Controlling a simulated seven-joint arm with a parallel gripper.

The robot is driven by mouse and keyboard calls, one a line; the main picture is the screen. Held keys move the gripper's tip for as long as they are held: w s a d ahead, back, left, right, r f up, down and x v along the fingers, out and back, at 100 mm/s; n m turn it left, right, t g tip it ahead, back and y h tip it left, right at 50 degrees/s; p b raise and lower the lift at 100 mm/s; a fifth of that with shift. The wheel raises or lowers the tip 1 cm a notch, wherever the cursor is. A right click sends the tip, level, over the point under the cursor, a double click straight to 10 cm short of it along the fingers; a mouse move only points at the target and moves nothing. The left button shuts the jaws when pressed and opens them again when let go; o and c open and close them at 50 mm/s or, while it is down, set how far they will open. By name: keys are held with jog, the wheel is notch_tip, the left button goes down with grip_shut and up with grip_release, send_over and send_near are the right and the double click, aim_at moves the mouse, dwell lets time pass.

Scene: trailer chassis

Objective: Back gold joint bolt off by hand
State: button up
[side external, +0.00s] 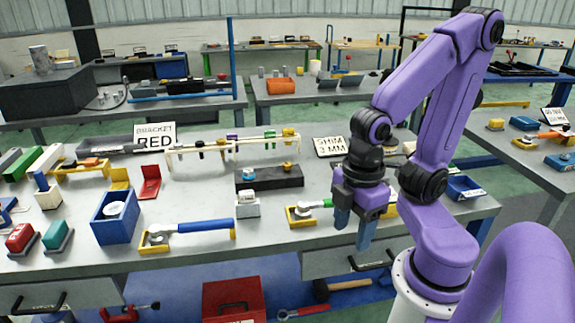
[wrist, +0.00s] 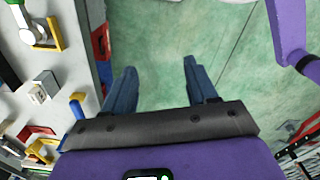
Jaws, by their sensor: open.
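My gripper (side external: 353,226) hangs at the front edge of the workbench in the side view, its two blue fingers pointing down, apart and empty. In the wrist view my gripper (wrist: 160,68) is open over green floor, with nothing between the fingers. A gold bolt-like piece (side external: 287,165) stands on the dark block (side external: 276,180) near the bench's middle, left of my gripper and apart from it. Another gold piece (side external: 289,132) sits at the right end of the cream frame (side external: 225,150). I cannot tell which is the joint bolt.
A white block (side external: 247,207), a blue-handled tool in a yellow holder (side external: 155,240) and a green-handled one in a yellow holder (side external: 300,217) lie on the bench (side external: 270,238). A blue box (side external: 112,232) stands left. A "SHIM 3 MM" sign (side external: 330,147) is behind my gripper.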

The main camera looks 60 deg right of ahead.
jog(key=w+d+r+m, duration=0.2)
jog(key=w+r+m, duration=0.1)
jog(key=w+m, duration=0.8)
jog(key=w+d+r+m, duration=0.2)
jog(key=w+m, duration=0.7)
jog(key=w, duration=0.4)
jog(key=m, duration=2)
send_over(287, 164)
notch_tip(287, 164, down, 16)
jog(key=shift+f, duration=0.25)
jog(key=c, duration=1.1)
